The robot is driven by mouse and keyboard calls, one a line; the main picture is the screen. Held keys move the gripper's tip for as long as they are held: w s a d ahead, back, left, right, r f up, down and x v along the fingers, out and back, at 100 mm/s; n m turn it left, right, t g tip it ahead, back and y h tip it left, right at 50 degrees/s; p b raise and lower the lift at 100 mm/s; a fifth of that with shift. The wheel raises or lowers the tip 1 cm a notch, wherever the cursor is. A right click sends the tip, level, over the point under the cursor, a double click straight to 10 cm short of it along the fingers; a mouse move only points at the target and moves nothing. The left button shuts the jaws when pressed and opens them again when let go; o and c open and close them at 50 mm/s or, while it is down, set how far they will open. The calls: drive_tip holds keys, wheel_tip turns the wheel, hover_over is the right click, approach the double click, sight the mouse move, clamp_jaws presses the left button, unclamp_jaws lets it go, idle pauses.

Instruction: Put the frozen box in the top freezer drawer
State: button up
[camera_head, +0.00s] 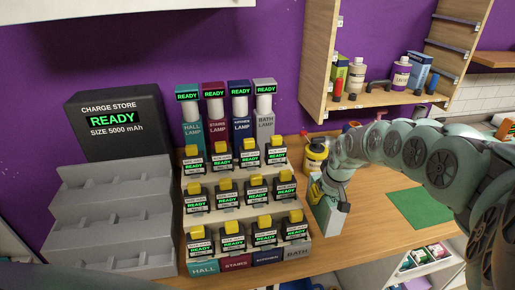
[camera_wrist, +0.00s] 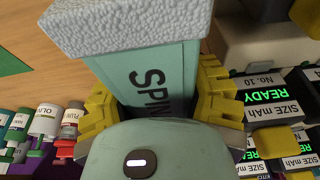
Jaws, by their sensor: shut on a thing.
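My gripper (camera_wrist: 160,98) is shut on a pale teal box (camera_wrist: 150,68) with dark letters starting "SPIN" and a white, frost-like end. The yellow fingers press on both sides of the box in the wrist view. In the head view my gripper (camera_head: 322,188) is over the wooden counter, right of the battery rack, and the box (camera_head: 328,216) hangs below it. I cannot tell whether the box touches the counter. No freezer drawer is clearly recognisable. A white open compartment (camera_head: 425,262) with several small packs shows below the counter at the lower right.
A rack (camera_head: 245,212) of several batteries marked READY stands close left of my gripper. A grey stepped charge store (camera_head: 112,215) is further left. A green mat (camera_head: 420,207) lies on the counter (camera_head: 375,215) at right. A shelf (camera_head: 390,97) with bottles hangs above.

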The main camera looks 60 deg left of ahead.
drive_tip(key=shift+w+a+r, duration=0.3)
drive_tip(key=shift+w+r, duration=0.1)
drive_tip(key=shift+w, duration=0.2)
drive_tip(key=w+d+r+m+t, duration=0.1)
drive_tip(key=w+d+r+m, duration=0.4)
drive_tip(key=w+d+r, duration=0.95)
drive_tip(key=s+d+r+m+t+h, duration=0.15)
drive_tip(key=d+m, duration=0.25)
drive_tip(key=d, duration=0.7)
drive_tip(key=s+d+f+m+g+h, duration=0.1)
drive_tip(key=s+d+m, duration=0.25)
drive_tip(key=d, duration=0.85)
drive_tip(key=s+r+p, duration=0.3)
drive_tip(key=r+p, duration=1.1)
drive_tip(key=p, duration=0.1)
drive_tip(key=s+r+m+p, duration=0.1)
drive_tip(key=s+r+p, duration=0.2)
drive_tip(key=r+p, duration=1.1)
drive_tip(key=shift+s+p, duration=0.3)
drive_tip(key=shift+p, duration=0.4)
drive_tip(key=shift+a+t+h, duration=0.1)
drive_tip(key=shift+t+h, duration=0.15)
